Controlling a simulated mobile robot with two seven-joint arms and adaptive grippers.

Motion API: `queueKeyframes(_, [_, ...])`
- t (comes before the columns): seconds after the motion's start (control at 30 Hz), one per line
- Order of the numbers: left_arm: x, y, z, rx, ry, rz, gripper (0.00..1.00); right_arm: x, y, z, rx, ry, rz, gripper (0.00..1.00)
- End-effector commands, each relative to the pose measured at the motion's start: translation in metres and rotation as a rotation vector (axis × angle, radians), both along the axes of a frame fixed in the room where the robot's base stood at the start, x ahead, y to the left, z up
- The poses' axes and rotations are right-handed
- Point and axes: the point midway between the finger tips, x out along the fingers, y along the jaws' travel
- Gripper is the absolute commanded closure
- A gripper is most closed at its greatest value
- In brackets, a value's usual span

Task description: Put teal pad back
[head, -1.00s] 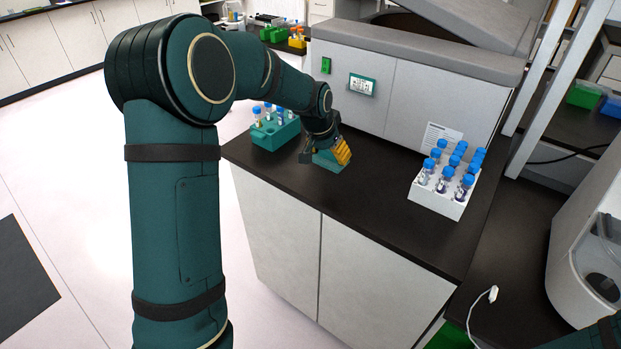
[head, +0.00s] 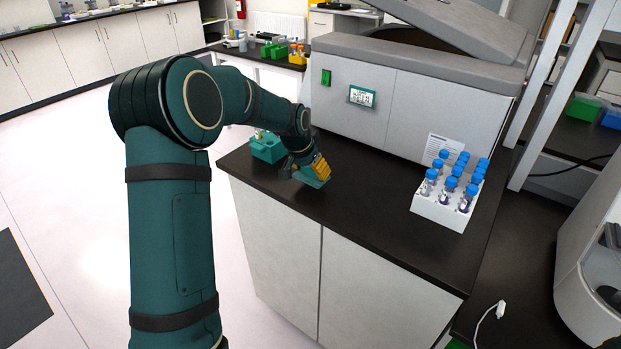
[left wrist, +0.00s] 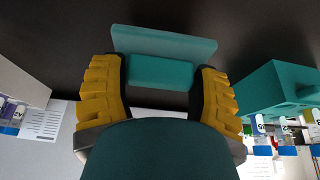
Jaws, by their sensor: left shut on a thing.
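The teal pad (head: 313,181) is a flat teal plate with a smaller block on it. It is in my left gripper (head: 308,171), over the black counter beside the teal tube rack. In the left wrist view the pad (left wrist: 185,43) sits beyond the yellow fingers, and its block is between them at my left gripper (left wrist: 160,76). The left gripper is shut on the pad. The pad looks tilted in the head view; whether it touches the counter I cannot tell. My right gripper is not in view.
The teal tube rack (head: 267,152) stands close left of the gripper, partly hidden by my arm. A white rack (head: 437,212) of blue-capped tubes stands at the counter's right. A grey machine (head: 400,95) with a raised lid is behind. The counter (head: 370,215) between is clear.

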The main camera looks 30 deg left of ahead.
Motion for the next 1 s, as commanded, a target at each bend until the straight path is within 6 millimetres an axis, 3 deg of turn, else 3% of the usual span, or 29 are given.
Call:
queueKeyframes(0.13, [0.000, 0.000, -0.025, -0.001, 0.002, 0.000, 0.71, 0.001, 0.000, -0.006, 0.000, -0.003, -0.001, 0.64])
queueKeyframes(0.5, [0.000, 0.000, -0.029, 0.000, 0.000, 0.000, 0.71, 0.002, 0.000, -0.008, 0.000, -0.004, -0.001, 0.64])
queueKeyframes(0.53, [0.000, 0.000, -0.029, 0.000, 0.001, 0.000, 0.30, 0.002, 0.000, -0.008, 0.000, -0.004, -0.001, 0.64])
queueKeyframes(0.6, [0.000, 0.000, -0.028, 0.000, 0.001, 0.000, 0.05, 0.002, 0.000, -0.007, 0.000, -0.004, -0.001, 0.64])
queueKeyframes(1.0, [0.000, 0.000, -0.024, 0.000, -0.001, 0.001, 0.04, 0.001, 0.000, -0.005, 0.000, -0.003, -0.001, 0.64])
